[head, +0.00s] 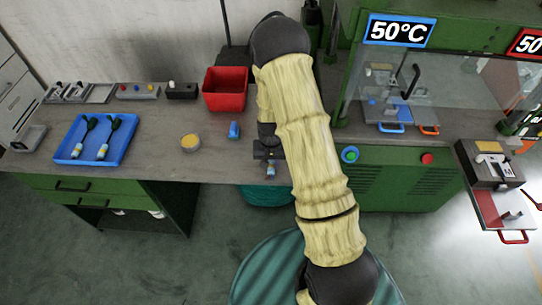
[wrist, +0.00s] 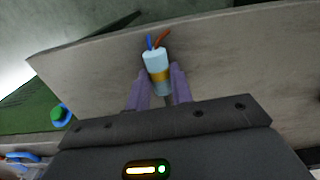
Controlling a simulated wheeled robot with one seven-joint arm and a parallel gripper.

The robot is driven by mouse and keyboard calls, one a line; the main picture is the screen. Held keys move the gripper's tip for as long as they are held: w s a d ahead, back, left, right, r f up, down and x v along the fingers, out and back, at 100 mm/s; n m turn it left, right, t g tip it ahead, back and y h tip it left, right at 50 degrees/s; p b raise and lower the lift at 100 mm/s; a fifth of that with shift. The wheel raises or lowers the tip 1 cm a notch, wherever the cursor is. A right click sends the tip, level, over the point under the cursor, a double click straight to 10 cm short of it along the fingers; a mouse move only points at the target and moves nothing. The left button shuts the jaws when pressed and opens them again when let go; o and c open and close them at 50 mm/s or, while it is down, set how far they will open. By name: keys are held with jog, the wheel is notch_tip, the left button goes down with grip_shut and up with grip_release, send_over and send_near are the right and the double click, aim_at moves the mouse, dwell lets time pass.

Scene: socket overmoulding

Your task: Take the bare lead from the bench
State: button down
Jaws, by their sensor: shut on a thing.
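The bare lead (wrist: 155,60) is a pale cylinder with a gold band, and a blue and an orange wire stick out of its end. In the wrist view my gripper (wrist: 158,86) has its two purple fingers shut on either side of it. In the head view the lead (head: 270,170) shows small below my gripper (head: 268,160), at the front edge of the bench (head: 190,165). My arm hides part of the bench, and I cannot tell the lead's height above it.
A blue tray (head: 75,158) holds two leads with dark ends. A round yellow-topped dish (head: 190,142), a small blue piece (head: 234,130) and a red bin (head: 225,105) stand on the bench. A green press (head: 400,185) with a clear guard stands right of my arm.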

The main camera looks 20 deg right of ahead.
jog(key=shift+r, duration=0.1)
notch_tip(320, 180, up, 10)
jog(key=b, duration=0.1)
dwell(0.4)
dwell(0.5)
